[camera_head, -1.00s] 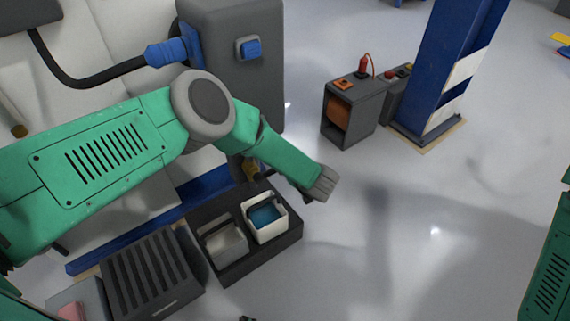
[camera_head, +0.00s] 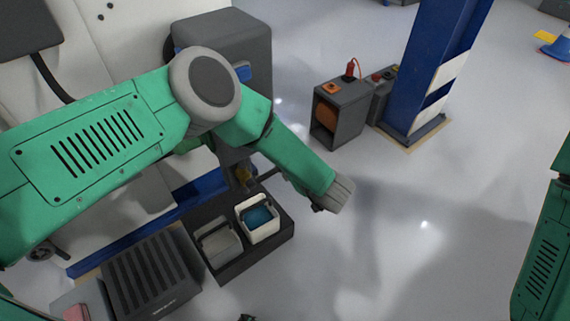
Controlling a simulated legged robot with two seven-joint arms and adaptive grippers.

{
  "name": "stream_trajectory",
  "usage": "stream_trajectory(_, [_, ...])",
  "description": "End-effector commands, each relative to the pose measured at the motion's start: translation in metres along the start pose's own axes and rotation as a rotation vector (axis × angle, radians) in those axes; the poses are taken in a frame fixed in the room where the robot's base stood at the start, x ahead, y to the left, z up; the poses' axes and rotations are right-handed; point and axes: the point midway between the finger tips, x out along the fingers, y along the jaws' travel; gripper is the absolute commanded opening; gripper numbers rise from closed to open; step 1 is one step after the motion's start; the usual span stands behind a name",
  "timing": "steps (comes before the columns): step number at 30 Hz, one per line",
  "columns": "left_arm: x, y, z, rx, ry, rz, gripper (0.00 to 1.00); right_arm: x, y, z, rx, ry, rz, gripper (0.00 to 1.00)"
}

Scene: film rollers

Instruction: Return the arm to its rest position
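My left arm (camera_head: 100,150) is green with a grey elbow joint and comes in from the left. It bends at the elbow and slopes down to the right, ending in a grey ribbed wrist (camera_head: 341,194) above the open floor. A small dark part shows under the wrist, but my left gripper's fingers cannot be made out. My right arm (camera_head: 543,265) shows only as a green strip at the right edge; my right gripper is out of view.
A black tray (camera_head: 238,268) with a white bin (camera_head: 258,219) and a grey bin (camera_head: 220,245) stands below my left forearm. A grey machine (camera_head: 225,45) is behind the arm. A blue post (camera_head: 432,70) and grey boxes (camera_head: 341,112) stand beyond.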

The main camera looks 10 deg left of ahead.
Motion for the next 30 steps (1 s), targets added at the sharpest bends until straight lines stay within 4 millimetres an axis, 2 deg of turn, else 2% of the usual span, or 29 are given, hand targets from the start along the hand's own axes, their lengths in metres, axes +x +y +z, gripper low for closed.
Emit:
stream_trajectory(5, [-0.006,0.003,0.003,0.003,0.002,0.002,0.0,0.0,0.0,0.0,0.001,0.0,0.001,0.4])
stream_trajectory(17, [-0.002,0.0,0.0,0.0,-0.003,0.005,0.0,-0.001,0.001,0.0,0.002,0.0,0.001,0.4])
stream_trajectory(23, [-0.008,-0.011,0.005,0.132,-0.046,0.154,0.0,-0.008,0.0,0.0,0.001,0.0,0.0,0.4])
stream_trajectory(26, [-0.016,-0.038,0.013,0.29,-0.131,0.29,0.0,-0.016,0.001,-0.001,0.001,0.0,0.001,0.4])
stream_trajectory(29, [-0.028,-0.09,0.019,0.474,-0.264,0.389,0.0,-0.024,0.001,-0.001,0.001,0.0,0.001,0.4])
stream_trajectory(30, [-0.034,-0.116,0.02,0.546,-0.33,0.411,0.0,-0.027,0.001,-0.001,0.002,0.0,0.001,0.4])
